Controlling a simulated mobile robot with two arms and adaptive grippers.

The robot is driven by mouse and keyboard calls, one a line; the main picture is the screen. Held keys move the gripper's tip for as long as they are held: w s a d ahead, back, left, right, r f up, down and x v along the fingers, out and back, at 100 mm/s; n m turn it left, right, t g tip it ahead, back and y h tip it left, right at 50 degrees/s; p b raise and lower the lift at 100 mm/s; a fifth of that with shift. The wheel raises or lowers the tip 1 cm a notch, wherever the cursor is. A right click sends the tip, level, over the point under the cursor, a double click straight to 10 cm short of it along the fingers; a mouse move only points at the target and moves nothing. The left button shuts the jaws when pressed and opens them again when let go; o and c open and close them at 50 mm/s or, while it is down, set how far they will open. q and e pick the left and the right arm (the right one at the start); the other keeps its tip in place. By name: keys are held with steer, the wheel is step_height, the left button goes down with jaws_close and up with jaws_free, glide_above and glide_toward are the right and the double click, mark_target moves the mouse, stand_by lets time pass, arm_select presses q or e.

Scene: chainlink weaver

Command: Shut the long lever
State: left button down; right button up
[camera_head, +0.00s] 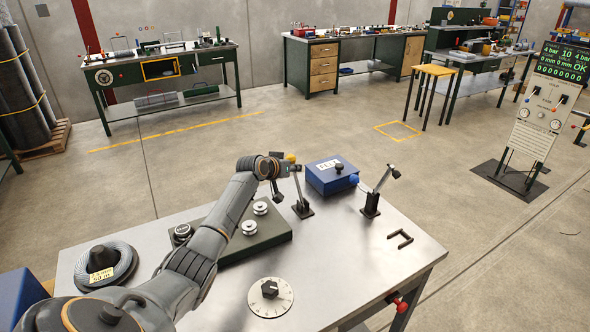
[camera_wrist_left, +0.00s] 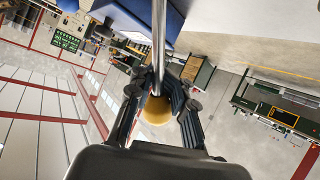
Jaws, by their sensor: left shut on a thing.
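A metal lever with a yellow ball knob (camera_head: 291,158) stands nearly upright on a small black base (camera_head: 303,210) on the workbench, leaning slightly left. It looks like the longer of two levers. My left gripper (camera_head: 283,168) is at its upper end. In the left wrist view, the left gripper's fingers (camera_wrist_left: 159,84) are closed around the silver rod (camera_wrist_left: 158,40), with the yellow ball (camera_wrist_left: 155,110) between the fingers on the palm side. A second lever (camera_head: 383,181) with a dark knob tilts right on its own black base. My right gripper is not in view.
A blue box (camera_head: 318,182) sits between and behind the levers. A dark green plate (camera_head: 262,240) with metal rollers, a wire coil (camera_head: 122,262), a dial (camera_head: 270,297) and a dark U-shaped piece (camera_head: 399,239) lie on the workbench (camera_head: 340,275). A control panel (camera_head: 541,110) stands right.

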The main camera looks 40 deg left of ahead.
arm_select(q)
steer(key=shift+a+r, duration=0.55)
steer(key=shift+r, duration=0.1)
steer(key=c, duration=1.5)
jaws_free()
steer(key=o, duration=0.4)
steer(key=shift+a+f, duration=0.1)
steer(key=shift+a, duration=0.05)
steer(key=shift+c, duration=0.2)
steer(key=shift+s+f, duration=0.15)
steer(key=shift+f, duration=0.05)
steer(key=shift+s+d, duration=0.1)
steer(key=shift+d, duration=0.2)
steer(key=a+v, duration=0.1)
steer(key=v, duration=1.1)
steer(key=shift+d, duration=0.35)
